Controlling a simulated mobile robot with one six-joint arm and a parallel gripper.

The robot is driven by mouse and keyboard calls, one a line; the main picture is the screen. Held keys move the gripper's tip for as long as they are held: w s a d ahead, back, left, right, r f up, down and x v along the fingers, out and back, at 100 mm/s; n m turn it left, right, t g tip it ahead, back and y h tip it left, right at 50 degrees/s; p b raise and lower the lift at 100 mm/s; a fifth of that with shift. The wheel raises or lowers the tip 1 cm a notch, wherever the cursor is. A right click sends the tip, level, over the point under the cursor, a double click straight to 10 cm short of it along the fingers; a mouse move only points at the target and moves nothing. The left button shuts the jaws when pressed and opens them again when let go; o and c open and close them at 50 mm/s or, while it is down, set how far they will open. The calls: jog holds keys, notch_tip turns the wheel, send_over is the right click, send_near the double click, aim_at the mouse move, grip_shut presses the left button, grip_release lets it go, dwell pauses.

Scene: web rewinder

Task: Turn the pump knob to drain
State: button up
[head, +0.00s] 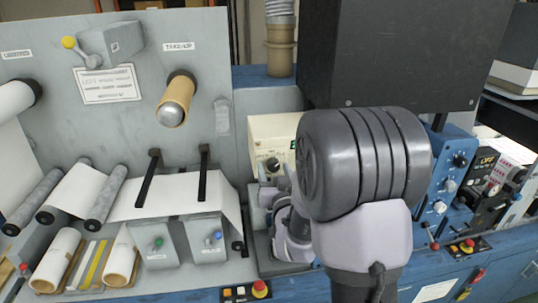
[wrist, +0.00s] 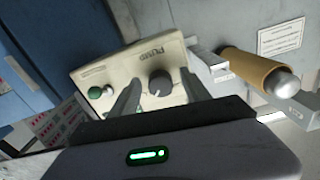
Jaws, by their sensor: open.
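The cream pump box (wrist: 118,70) fills the middle of the wrist view, with its PUMP label appearing upside down. Its dark grey round knob (wrist: 160,82) shows between the two fingers of my gripper (wrist: 161,78). The fingers are apart, one on each side of the knob in the picture, and I cannot tell whether they touch it. In the head view the cream box (head: 268,130) and its dark knob (head: 272,165) stand left of my arm, which hides the box's right part. The knob's exact setting is unreadable.
A green button (wrist: 95,92) sits on the box beside the knob. The brown take-up core (wrist: 245,68) with its silver end juts out right of the box in the wrist view. A blue control panel (head: 440,185) stands right of my arm in the head view.

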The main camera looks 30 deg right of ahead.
jog(key=shift+w, duration=0.1)
jog(key=shift+s+r, duration=0.1)
jog(key=shift+s, duration=0.1)
jog(key=shift+c, duration=0.9)
grip_shut()
